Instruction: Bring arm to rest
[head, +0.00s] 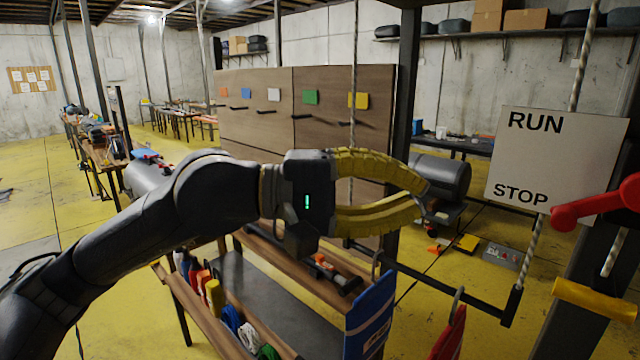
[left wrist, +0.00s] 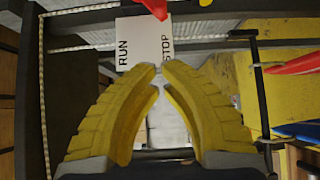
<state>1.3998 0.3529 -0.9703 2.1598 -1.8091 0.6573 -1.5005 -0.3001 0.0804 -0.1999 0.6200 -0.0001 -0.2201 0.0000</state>
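My left arm comes in from the left in the head view and reaches over the workbench. Its left gripper (head: 424,197) has yellow ribbed fingers pointing right, with the tips together and nothing between them. In the left wrist view the fingertips (left wrist: 159,69) also meet, with only an empty gap between the curved finger bodies. The gripper is in the air, left of the white RUN/STOP board (head: 548,158) and apart from it. The board also shows beyond the fingertips in the left wrist view (left wrist: 145,42). My right gripper is not in view.
A red lever (head: 596,204) is at the right edge, in front of the board. A wooden bench (head: 275,318) with tools stands below the arm. A blue packet (head: 370,315) hangs at its right end. A dark post (head: 405,110) and ropes stand behind. Yellow floor is open at left.

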